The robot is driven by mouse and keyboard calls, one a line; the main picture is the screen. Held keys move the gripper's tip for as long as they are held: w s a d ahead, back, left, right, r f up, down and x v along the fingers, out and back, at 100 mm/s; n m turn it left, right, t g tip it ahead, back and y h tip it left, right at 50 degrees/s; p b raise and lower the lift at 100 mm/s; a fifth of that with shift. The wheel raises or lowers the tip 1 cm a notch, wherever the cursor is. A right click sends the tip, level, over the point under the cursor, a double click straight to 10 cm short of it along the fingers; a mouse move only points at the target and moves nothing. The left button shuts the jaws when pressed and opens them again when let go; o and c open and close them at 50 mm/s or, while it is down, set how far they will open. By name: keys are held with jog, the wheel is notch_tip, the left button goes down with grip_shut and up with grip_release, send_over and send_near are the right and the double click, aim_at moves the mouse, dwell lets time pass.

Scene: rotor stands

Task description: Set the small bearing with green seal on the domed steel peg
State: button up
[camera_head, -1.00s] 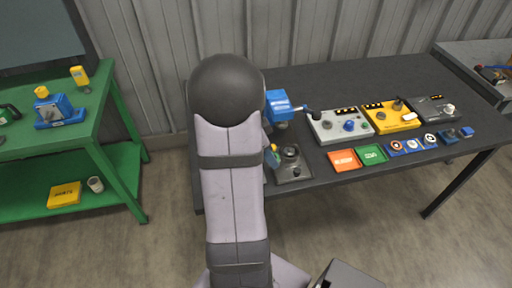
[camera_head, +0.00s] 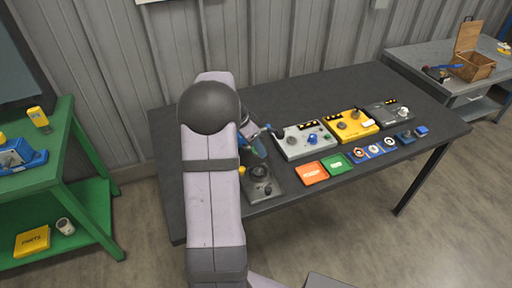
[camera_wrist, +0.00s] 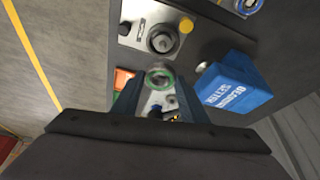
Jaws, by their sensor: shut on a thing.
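My gripper (camera_wrist: 159,95) is shut on the small bearing with a green seal (camera_wrist: 159,77), which shows as a ring between the fingertips in the wrist view. In the head view my arm hides most of the gripper and I cannot make out the bearing. A plate stand with a round dark-topped post (camera_wrist: 162,40) and a yellow knob (camera_wrist: 186,25) lies beyond the bearing in the wrist view; the bearing is apart from it. Other stands are grey (camera_head: 305,140), yellow (camera_head: 351,125) and dark with a pale knob (camera_head: 403,112). I cannot tell which post is the domed steel peg.
A blue lettered block (camera_wrist: 235,85) is close to the gripper's right in the wrist view. The back of the dark table (camera_head: 300,90) is clear.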

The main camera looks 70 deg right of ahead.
jog(key=shift+f, duration=0.2)
jog(key=b, duration=0.3)
send_over(259, 169)
jog(key=shift+w+a+f, duration=0.15)
jog(key=shift+f, duration=0.7)
jog(key=shift+w+a+f, duration=0.1)
jog(key=shift+w+f, duration=0.05)
jog(key=shift+f, duration=0.75)
jog(key=shift+w+a+f, duration=0.15)
jog(key=shift+f, duration=0.7)
jog(key=shift+f+b, duration=1.1)
jog(key=shift+b, duration=0.15)
jog(key=shift+r, duration=0.15)
jog(key=shift+b, duration=0.55)
jog(key=shift+f+b, duration=1)
jog(key=shift+b, duration=0.45)
jog(key=o, duration=1.7)
jog(key=shift+c, duration=0.2)
